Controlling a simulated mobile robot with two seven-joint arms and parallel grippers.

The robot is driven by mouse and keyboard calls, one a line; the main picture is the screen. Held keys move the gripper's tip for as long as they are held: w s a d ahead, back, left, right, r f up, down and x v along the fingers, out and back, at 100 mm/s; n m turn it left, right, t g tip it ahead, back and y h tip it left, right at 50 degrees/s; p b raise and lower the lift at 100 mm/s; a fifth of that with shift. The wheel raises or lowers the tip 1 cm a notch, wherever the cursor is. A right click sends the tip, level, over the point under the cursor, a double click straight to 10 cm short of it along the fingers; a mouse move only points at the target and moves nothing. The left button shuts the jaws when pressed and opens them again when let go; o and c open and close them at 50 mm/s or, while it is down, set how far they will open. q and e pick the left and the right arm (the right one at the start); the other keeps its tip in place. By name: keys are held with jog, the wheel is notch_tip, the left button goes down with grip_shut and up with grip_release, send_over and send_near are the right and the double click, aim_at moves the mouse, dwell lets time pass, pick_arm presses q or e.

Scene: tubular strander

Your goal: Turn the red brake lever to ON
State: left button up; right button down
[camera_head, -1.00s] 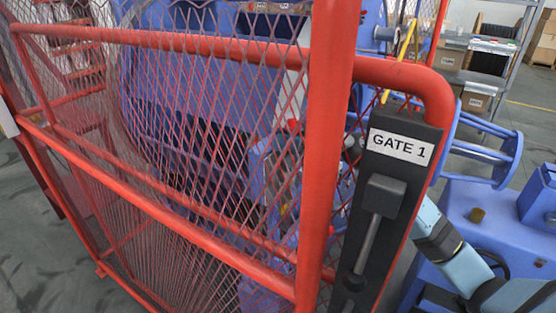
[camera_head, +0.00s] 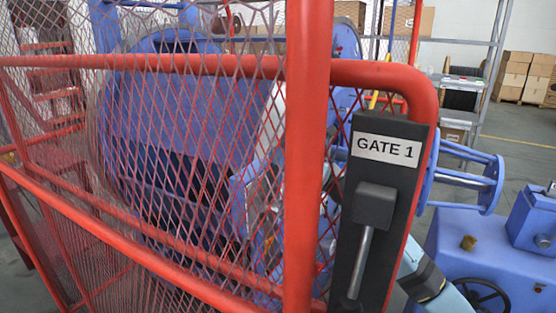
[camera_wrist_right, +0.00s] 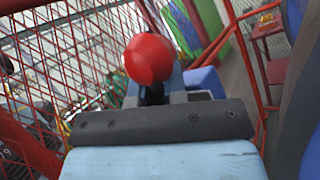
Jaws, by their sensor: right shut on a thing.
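In the right wrist view, a round red knob (camera_wrist_right: 150,58), which looks like the end of the brake lever, sits at the tip of my right gripper (camera_wrist_right: 152,90). The gripper is shut on it; dark finger parts show just below the ball. In the head view, my light-blue right forearm passes behind the GATE 1 panel (camera_head: 380,205) at lower right, and the panel and mesh hide most of the gripper. The brake lever and any ON marking cannot be made out in the head view. My left gripper is not in view.
A red gate frame (camera_head: 308,150) with mesh stands close in front. A grey handle (camera_head: 373,205) is on its panel. Behind are the blue strander drum (camera_head: 185,120) and a blue machine housing (camera_head: 470,240) at right. Shelves and cardboard boxes (camera_head: 525,75) stand far back.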

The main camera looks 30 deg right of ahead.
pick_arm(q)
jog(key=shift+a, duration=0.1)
pick_arm(e)
jog(key=shift+w+d+r+t, duration=0.1)
jog(key=shift+d+r+t, duration=0.2)
jog(key=shift+r, duration=0.25)
jog(key=c, duration=1.2)
grip_release()
jog(key=shift+w+f, duration=0.1)
jog(key=shift+w, duration=0.05)
pick_arm(q)
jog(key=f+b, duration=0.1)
jog(key=b, duration=0.2)
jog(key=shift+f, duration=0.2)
pick_arm(e)
jog(key=shift+o, duration=0.2)
jog(key=v, duration=1.4)
jog(key=shift+s, duration=0.2)
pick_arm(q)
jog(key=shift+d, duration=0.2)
